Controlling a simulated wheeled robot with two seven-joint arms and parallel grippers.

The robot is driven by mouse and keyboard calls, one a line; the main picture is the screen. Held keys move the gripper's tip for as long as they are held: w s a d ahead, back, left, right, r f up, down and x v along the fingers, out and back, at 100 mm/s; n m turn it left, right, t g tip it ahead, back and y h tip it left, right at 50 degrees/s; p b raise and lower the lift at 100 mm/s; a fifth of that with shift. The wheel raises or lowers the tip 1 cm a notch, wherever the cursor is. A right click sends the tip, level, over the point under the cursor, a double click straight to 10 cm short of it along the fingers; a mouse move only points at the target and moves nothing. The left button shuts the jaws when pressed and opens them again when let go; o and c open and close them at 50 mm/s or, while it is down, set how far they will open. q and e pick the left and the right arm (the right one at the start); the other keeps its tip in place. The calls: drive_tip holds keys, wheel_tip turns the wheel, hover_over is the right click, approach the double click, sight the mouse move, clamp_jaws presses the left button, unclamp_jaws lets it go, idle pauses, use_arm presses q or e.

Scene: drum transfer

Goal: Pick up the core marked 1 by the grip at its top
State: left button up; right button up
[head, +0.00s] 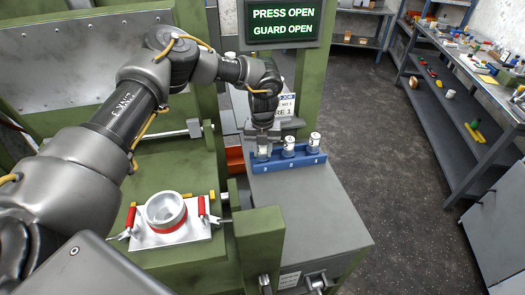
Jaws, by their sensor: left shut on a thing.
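A blue rack (289,162) on the grey cabinet holds three small pale cores in a row. My left gripper (264,142) reaches down from above and is shut on the left-hand core (264,152), at its top. That core is upright at the rack's left end; its upper part is hidden by the fingers and I cannot read its mark. The middle core (289,145) and the right-hand core (314,141) stand free in the rack, with marks too small to read surely. My right gripper is not in view.
A white plate with red-handled clamps and a metal ring (166,212) sits on the green press. A sign (282,22) reads PRESS OPEN, GUARD OPEN. An orange bin (235,160) is left of the rack. The cabinet top (310,205) in front of the rack is clear.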

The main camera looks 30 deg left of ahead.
use_arm(q)
drive_tip(key=shift+c, duration=0.7)
drive_tip(key=shift+r, duration=0.1)
drive_tip(key=shift+r+b, duration=0.45)
drive_tip(key=shift+b, duration=0.1)
drive_tip(key=s+d+r+b, duration=0.6)
drive_tip(key=s+d+r, duration=0.1)
drive_tip(key=s+r, duration=0.5)
drive_tip(key=shift+d, duration=0.15)
